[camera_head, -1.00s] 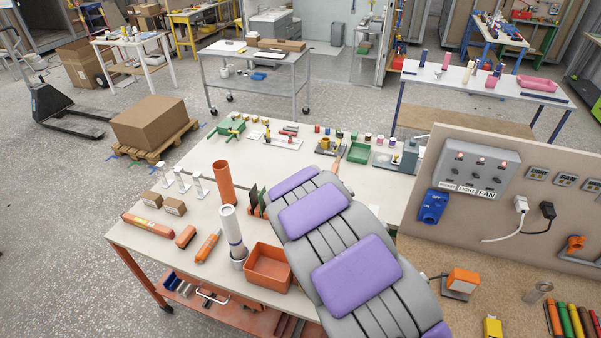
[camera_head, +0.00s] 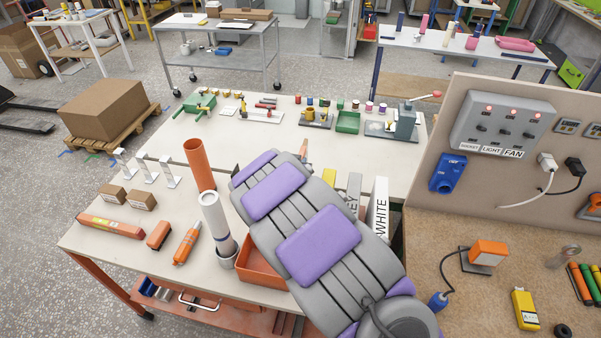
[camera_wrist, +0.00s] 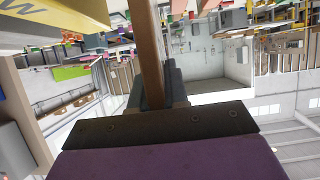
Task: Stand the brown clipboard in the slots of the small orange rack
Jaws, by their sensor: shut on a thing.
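My gripper (camera_wrist: 158,88) shows in the wrist view, its dark fingers shut on the brown clipboard (camera_wrist: 150,45). The clipboard is seen nearly edge-on and runs up out of the picture. In the head view my grey and purple arm reaches over the workbench and hides the gripper. A small orange-brown piece (camera_head: 304,148) shows just beyond the arm; I cannot tell if it is the clipboard. The small orange rack, seen earlier with dark boards in it, is now hidden behind my arm.
An orange bin (camera_head: 258,262), an orange tube (camera_head: 199,164) and a white tube (camera_head: 214,220) stand left of my arm. White-labelled and grey binders (camera_head: 378,212) stand to its right. A panel with switches (camera_head: 505,125) rises at the right.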

